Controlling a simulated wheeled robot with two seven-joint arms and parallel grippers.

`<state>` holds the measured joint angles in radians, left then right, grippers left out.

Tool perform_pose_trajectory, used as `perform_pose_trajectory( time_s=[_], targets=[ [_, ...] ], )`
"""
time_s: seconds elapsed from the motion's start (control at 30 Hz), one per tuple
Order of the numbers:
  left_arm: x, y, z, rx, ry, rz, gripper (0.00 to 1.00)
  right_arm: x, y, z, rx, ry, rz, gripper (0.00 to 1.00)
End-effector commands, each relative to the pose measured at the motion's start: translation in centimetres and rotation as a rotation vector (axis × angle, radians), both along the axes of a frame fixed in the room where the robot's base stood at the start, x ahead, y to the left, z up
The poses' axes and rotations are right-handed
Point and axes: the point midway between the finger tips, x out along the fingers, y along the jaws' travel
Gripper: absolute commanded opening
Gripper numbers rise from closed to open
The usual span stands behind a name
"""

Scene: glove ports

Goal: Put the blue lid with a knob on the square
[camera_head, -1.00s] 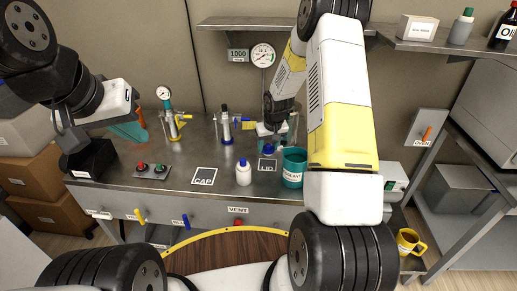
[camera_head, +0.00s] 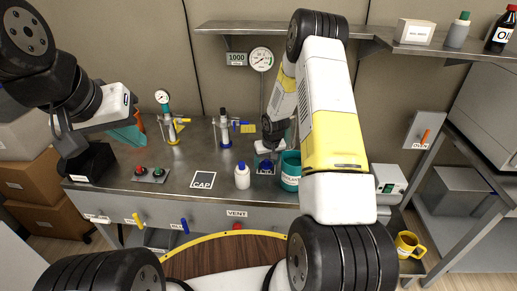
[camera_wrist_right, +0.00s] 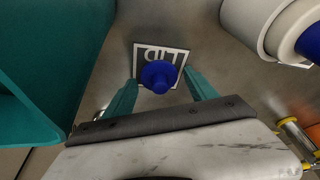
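The blue lid with its knob (camera_wrist_right: 159,76) shows in the right wrist view, between the teal fingertips of my right gripper (camera_wrist_right: 161,88), with a gap on each side. It overlaps the near part of the dark LID square (camera_wrist_right: 147,52); I cannot tell how closely it rests on it. In the head view my right gripper (camera_head: 266,147) is low above the LID square (camera_head: 265,169), which looks shaded, and the lid is not clearly visible there. My left gripper (camera_head: 126,134) is at the bench's left side, with its opening unclear.
A teal mug (camera_head: 291,172) stands close to the right of the LID square, and a white bottle with a blue cap (camera_head: 242,177) close to its left. The CAP square (camera_head: 203,180) lies bare further left. Pump-like fittings (camera_head: 224,130) stand behind.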

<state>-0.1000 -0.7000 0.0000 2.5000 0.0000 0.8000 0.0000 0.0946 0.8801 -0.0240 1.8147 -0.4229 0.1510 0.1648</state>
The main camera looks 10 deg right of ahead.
Motion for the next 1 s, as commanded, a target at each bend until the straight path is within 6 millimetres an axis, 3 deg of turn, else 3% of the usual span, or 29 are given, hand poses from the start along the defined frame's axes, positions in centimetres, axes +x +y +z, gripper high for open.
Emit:
perform_pose_trajectory(
  time_s=[0.37, 0.57, 0.8, 1.0],
  targets=[
    [0.0, 0.0, 0.0, 0.000, 0.000, 0.000, 0.00, 0.0, 0.0, 0.4, 0.000, -0.001, 0.000, 0.69],
    [0.0, 0.0, 0.0, 0.000, 0.000, 0.000, 0.00, -0.8, -0.1, 3.4, 0.000, -0.004, 0.001, 0.69],
    [0.0, 0.0, 0.0, 0.000, 0.000, 0.000, 0.00, -2.3, -0.4, 8.4, 0.000, -0.004, 0.000, 0.69],
    [0.0, 0.0, 0.0, 0.000, 0.000, 0.000, 0.00, -3.2, -0.5, 11.1, 0.000, -0.002, -0.001, 0.69]
  ],
)
